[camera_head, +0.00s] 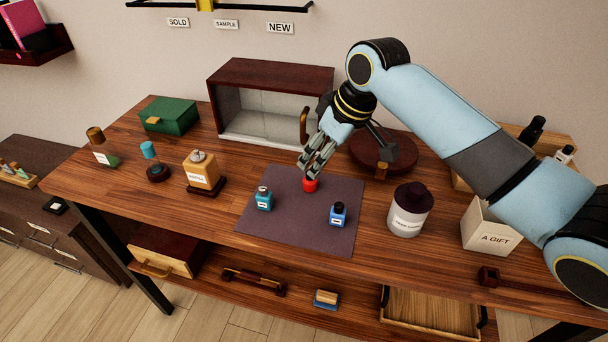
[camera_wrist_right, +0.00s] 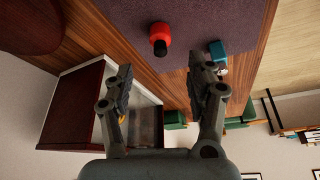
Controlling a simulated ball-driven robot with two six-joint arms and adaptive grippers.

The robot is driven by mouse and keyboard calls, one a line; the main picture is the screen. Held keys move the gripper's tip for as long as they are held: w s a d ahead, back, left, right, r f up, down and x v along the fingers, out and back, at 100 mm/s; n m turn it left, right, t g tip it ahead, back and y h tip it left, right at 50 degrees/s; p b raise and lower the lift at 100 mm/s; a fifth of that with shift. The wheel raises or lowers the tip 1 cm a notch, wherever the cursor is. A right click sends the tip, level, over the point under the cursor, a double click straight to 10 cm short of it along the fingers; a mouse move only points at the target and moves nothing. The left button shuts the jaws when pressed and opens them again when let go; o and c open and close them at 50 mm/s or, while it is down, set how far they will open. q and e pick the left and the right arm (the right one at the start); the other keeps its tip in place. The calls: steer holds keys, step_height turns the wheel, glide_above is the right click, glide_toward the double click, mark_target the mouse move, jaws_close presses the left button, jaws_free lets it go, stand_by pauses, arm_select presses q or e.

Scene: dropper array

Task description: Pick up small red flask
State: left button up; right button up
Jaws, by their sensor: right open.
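The small red flask (camera_head: 310,185) stands on the dark mat (camera_head: 284,232) near its back edge. It also shows in the right wrist view as a red flask (camera_wrist_right: 160,36) with a dark top, ahead of the fingers. My right gripper (camera_head: 312,172) is just above and behind the flask in the head view and partly overlaps it. In the right wrist view my right gripper (camera_wrist_right: 160,80) has its two fingers apart with nothing between them. A teal flask (camera_head: 264,201) and a blue flask (camera_head: 338,216) stand on the same mat. My left gripper is not in view.
A cabinet (camera_head: 270,75) with a glass front stands behind the mat. A round dark stand (camera_head: 384,157) and a white jar (camera_head: 409,212) are to the right. An amber bottle (camera_head: 201,171) is to the left. The front of the mat is clear.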

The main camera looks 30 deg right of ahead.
mark_target(310, 178)
steer(key=shift+x, duration=1.1)
steer(key=shift+w+a+f, duration=0.1)
steer(key=shift+w+f, duration=0.05)
steer(key=shift+f, duration=0.2)
steer(key=x, duration=0.4)
steer(key=shift+f, duration=0.5)
steer(key=c, duration=0.8)
jaws_close()
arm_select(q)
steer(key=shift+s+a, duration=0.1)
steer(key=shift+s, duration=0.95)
